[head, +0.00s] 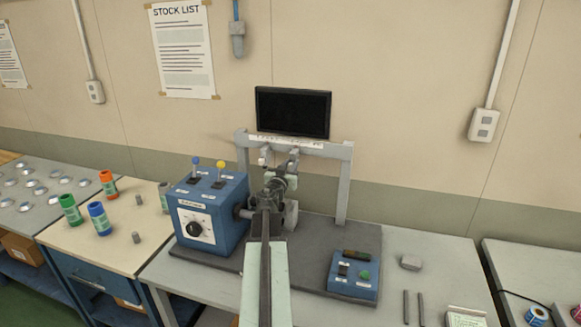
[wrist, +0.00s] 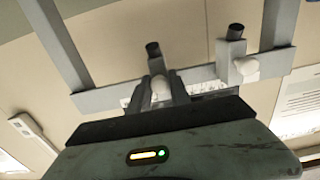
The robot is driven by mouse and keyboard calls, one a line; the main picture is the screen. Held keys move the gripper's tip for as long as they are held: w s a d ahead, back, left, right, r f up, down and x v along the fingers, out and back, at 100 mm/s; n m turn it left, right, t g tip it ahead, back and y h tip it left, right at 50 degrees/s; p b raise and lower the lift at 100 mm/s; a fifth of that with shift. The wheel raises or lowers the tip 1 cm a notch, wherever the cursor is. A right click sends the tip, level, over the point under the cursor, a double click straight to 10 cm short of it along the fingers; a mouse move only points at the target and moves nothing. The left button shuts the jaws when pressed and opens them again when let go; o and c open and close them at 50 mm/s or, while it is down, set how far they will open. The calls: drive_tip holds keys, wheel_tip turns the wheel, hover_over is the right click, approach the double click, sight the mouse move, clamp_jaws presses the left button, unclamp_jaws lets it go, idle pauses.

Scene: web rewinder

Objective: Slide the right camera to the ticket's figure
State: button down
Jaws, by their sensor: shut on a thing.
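Two small cameras hang from the grey overhead rail (head: 335,149) of the rewinder, which carries a white scale strip (head: 285,141). The left camera (head: 267,153) also shows at right in the turned wrist view (wrist: 233,58), clear of my fingers. The right camera (head: 294,154) also shows in the wrist view (wrist: 153,52), with its pale knob between my fingers. My gripper (wrist: 168,86) is shut on it. In the head view my gripper (head: 288,170) is partly hidden by my own arm. The scale's marks are too small to read.
A dark monitor (head: 293,112) stands above the rail. A blue drive box (head: 210,210) with levers is at left, and a blue button box (head: 353,276) at right. A white card (head: 466,318) lies at the bench's front right; its writing is unreadable.

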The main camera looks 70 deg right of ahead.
idle(0.8)
drive_tip(key=shift+s, duration=0.25)
drive_tip(key=c, duration=1.3)
unclamp_jaws()
drive_tip(key=a, duration=0.7)
drive_tip(key=shift+s+a, duration=0.2)
drive_tip(key=shift+a, duration=0.2)
